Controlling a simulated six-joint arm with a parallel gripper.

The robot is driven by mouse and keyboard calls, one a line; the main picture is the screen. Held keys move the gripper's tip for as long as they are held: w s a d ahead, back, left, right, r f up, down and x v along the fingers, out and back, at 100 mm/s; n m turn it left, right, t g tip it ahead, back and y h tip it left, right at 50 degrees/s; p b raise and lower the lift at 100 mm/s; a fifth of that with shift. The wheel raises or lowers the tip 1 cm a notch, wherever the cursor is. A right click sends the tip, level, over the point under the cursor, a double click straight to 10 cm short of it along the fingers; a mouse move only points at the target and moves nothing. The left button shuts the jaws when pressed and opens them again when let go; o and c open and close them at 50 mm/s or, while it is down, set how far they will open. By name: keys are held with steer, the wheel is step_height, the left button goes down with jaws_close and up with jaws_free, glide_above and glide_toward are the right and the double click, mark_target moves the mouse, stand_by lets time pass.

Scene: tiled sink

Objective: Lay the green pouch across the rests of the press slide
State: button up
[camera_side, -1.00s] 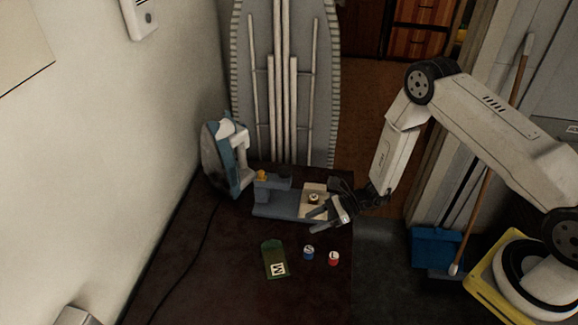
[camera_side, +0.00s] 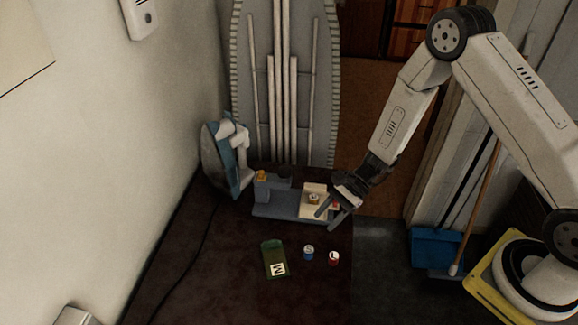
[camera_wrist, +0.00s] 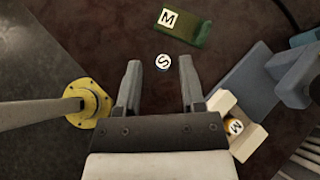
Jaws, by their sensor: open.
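The green pouch (camera_side: 266,252), with a white label marked M, lies flat on the dark worktop, in front of the press slide. It also shows at the top of the wrist view (camera_wrist: 205,38). The press slide (camera_side: 277,211) is a blue-grey base with a raised post at its left and a cream block (camera_side: 306,190) at its right. The wrist view shows the cream block (camera_wrist: 222,98) with a round piece marked M in it. My gripper (camera_side: 326,220) is open and empty beside the cream block's right end.
Two small lettered cylinders, one blue (camera_side: 308,252) and one red (camera_side: 334,258), stand right of the pouch. An iron (camera_side: 228,160) stands behind left, its cord running along the wall.

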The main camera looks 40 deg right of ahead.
steer(key=s+d+r+n+t+h, duration=0.1)
steer(key=s+d+r+n+h, duration=0.3)
steer(key=r+n, duration=0.4)
steer(key=s+d+r+n+t+h, duration=0.1)
steer(key=s+d+r+n+h, duration=0.4)
steer(key=r+n, duration=0.3)
steer(key=shift+s+d+r+h, duration=0.15)
steer(key=shift+s+h, duration=0.15)
steer(key=shift+h, duration=0.5)
steer(key=shift+o, duration=0.4)
